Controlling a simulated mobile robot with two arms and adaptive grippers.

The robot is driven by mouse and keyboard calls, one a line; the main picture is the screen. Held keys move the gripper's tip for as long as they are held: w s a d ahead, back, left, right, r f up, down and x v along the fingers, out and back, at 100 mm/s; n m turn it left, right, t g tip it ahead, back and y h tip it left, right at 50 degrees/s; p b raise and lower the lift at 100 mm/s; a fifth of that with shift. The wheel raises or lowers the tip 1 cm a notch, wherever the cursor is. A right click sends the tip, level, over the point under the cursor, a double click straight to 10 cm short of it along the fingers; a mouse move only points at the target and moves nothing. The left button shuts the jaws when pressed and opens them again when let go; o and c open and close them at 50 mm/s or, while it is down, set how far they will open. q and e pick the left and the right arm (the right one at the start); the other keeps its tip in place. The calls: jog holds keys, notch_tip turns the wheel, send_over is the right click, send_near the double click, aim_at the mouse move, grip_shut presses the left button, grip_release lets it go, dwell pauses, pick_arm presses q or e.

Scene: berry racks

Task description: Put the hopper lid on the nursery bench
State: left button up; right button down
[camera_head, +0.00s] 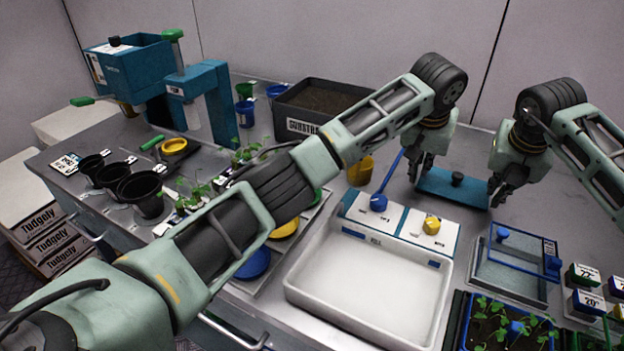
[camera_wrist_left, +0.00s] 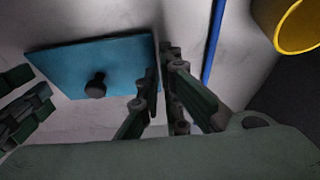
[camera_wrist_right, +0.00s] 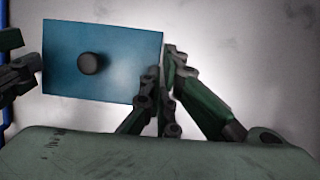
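The hopper lid (camera_head: 436,187) is a flat blue plate with a black knob, level at the back of the nursery bench (camera_head: 385,190). I cannot tell whether it touches the bench. My left gripper (camera_head: 418,172) is at its left end, with the fingers closed around the edge; the left wrist view shows the lid (camera_wrist_left: 75,65) between them. My right gripper (camera_head: 493,193) is closed on the opposite end; the lid also shows in the right wrist view (camera_wrist_right: 120,50). The fingers partly hide both gripped edges.
A white tray (camera_head: 330,285) stands in front of the lid, with blue and yellow knobbed panels behind it. A yellow cup (camera_head: 361,170) and blue stick are close to my left gripper. A substrate bin (camera_head: 300,115) and blue hopper machine (camera_head: 140,70) stand further left.

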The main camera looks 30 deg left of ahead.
pick_arm(q)
jog(key=o, duration=0.3)
jog(key=shift+a, duration=0.55)
pick_arm(e)
jog(key=shift+d, duration=0.6)
pick_arm(q)
jog(key=shift+a, duration=0.1)
pick_arm(e)
jog(key=c, duration=2)
grip_release()
jog(key=shift+d, duration=0.1)
pick_arm(q)
jog(key=v, duration=1.2)
pick_arm(e)
jog(key=v, duration=1.2)
